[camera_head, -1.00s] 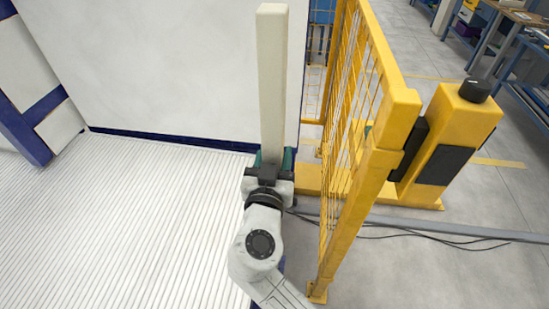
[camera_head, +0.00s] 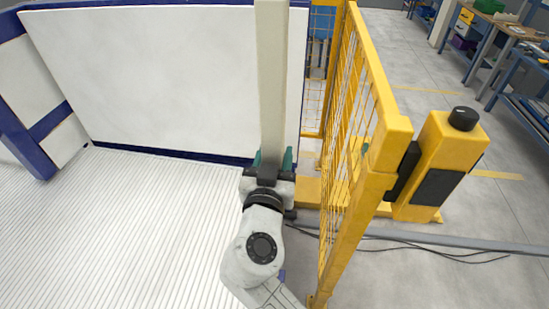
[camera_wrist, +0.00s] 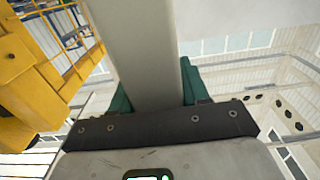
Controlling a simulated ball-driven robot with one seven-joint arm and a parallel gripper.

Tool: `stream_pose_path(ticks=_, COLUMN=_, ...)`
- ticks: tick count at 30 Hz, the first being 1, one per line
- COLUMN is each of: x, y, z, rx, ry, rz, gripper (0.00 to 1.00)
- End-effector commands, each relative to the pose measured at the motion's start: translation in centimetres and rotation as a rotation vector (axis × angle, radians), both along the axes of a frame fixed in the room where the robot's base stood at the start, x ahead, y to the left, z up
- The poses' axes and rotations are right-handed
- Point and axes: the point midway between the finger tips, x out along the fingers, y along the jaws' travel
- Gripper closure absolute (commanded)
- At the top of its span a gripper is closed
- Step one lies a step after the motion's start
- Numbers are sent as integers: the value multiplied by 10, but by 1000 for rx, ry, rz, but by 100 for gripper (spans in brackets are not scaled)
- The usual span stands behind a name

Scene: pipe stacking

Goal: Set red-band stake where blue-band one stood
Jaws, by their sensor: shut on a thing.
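A long pale square stake (camera_head: 272,85) stands upright in my gripper (camera_head: 272,160). The gripper's green fingers close on its lower visible part. In the wrist view the stake (camera_wrist: 147,45) passes between the two green fingertips (camera_wrist: 155,92). No red or blue band shows on the part in view, so I cannot tell which stake it is. The stake's top is cut off by the upper edge of the head view, and its lower end is hidden behind my gripper. No other stake is in sight.
A yellow mesh fence (camera_head: 350,150) runs close on the right, with a yellow post unit (camera_head: 440,165) beyond it. A white panel with blue edging (camera_head: 160,75) stands behind. The ribbed white floor (camera_head: 130,220) at left is clear. Cables (camera_head: 400,250) lie at right.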

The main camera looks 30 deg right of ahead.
Motion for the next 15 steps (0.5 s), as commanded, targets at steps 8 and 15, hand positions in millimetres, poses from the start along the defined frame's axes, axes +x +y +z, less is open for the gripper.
stream_pose_path(ticks=8, x=0, y=0, z=5, rx=-1, ry=-9, rz=1, gripper=100)
stream_pose_path(ticks=15, x=0, y=0, z=22, rx=0, ry=-9, rz=1, gripper=100)
